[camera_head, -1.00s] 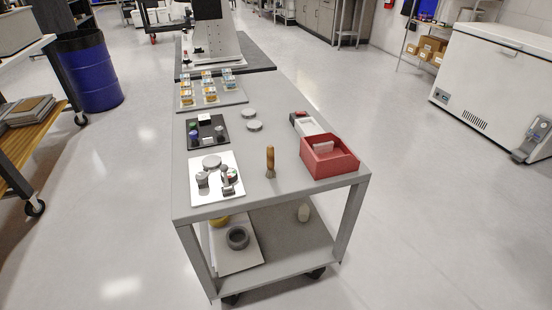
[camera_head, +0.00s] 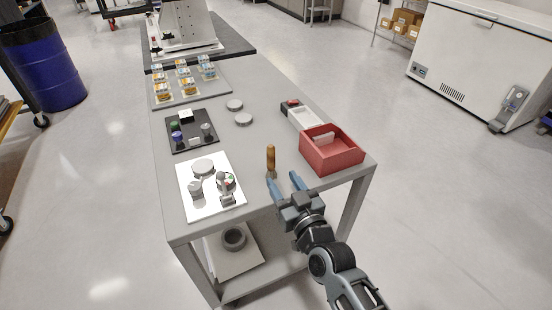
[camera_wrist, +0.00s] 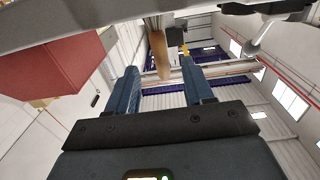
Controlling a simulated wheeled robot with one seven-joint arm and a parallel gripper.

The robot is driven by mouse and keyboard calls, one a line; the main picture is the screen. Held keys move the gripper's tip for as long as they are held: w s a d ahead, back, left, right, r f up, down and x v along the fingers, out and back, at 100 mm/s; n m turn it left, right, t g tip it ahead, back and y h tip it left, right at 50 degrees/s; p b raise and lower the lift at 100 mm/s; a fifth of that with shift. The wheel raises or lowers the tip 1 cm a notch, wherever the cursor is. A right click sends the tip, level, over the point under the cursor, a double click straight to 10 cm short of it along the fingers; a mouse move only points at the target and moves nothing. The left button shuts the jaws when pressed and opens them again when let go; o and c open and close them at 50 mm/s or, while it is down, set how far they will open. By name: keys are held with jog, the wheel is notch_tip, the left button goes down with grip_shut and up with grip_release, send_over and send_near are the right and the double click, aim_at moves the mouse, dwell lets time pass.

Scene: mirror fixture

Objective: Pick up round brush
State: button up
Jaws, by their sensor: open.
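The round brush (camera_head: 270,158) stands upright on the grey cart top, its wooden handle up and its bristles down, left of the red bin. My gripper (camera_head: 282,181) is open and empty at the cart's front edge, just in front of the brush, its blue fingers pointing towards it. In the wrist view the brush's wooden handle (camera_wrist: 159,54) shows beyond the gap between my two open fingers (camera_wrist: 161,78), with its bristles at the top of the picture. The brush appears apart from both fingers.
The red bin (camera_head: 341,163) stands close on the right. A white mat (camera_head: 206,211) with metal parts lies on the left. A dark tray (camera_head: 184,146) with small bottles and two round discs (camera_head: 243,119) lie farther back.

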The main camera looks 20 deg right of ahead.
aim_at(273, 162)
jog(key=w, duration=0.2)
jog(key=w+p, duration=0.1)
jog(key=w, duration=0.1)
jog(key=shift+d+r, duration=0.2)
jog(key=shift+r, duration=0.1)
jog(key=shift+w+a+r+p, duration=0.1)
jog(key=shift+w+p, duration=0.35)
jog(key=shift+w, duration=1.85)
jog(key=shift+c, duration=0.2)
grip_shut()
